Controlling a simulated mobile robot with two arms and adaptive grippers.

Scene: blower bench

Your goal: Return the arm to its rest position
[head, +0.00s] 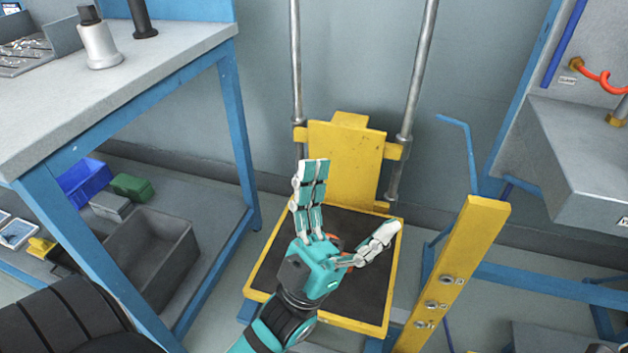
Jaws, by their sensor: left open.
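My left gripper (346,205) is a teal and white hand in the middle of the head view. Its fingers point up and away, and its thumb-like finger is spread out to the right. It is open and I see nothing in it. It appears in front of a yellow-framed platform (262,283) with a dark top; I cannot tell its height above that. A small orange patch shows behind the palm, mostly hidden. My right gripper is not in view.
A grey-topped blue bench (150,55) stands at left, with a metal cylinder (97,42) on it and bins (155,255) below. Two vertical rods rise behind the platform. A yellow post (455,270) with buttons stands right of it. A grey metal unit (580,150) is at far right.

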